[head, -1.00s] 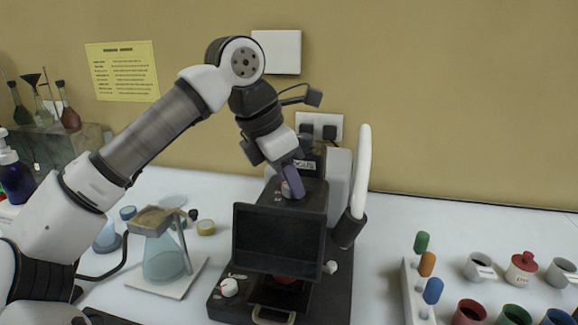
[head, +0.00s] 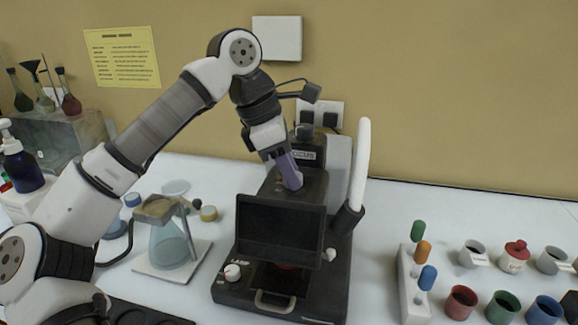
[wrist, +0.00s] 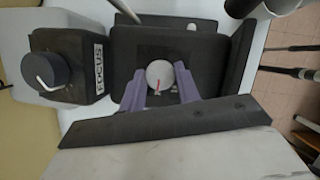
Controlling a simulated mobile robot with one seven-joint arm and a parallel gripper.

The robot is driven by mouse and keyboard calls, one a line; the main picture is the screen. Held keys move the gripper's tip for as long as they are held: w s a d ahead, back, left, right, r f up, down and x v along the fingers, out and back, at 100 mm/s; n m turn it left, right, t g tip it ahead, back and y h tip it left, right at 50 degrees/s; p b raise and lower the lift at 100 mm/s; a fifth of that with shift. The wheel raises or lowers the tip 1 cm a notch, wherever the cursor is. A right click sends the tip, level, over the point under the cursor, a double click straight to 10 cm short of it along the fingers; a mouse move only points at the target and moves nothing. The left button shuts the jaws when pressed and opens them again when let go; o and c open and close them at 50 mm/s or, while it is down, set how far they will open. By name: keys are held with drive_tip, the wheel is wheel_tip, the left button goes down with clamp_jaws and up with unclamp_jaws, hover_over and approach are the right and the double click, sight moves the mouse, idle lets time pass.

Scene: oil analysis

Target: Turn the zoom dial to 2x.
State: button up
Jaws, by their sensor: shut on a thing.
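A dark focus knob (wrist: 46,70) sits on a block labelled FOCUS beside the zoom dial. A white lamp knob (head: 232,272) is at the instrument's lower left. A white tube (head: 360,165) rises at its right. A flask stand (head: 180,255) is to the left.

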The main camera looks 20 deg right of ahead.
drive_tip(key=o, duration=1)
drive_tip(key=v, duration=1.3)
drive_tip(key=shift+r, duration=0.4)
drive_tip(key=shift+s+f, duration=0.1)
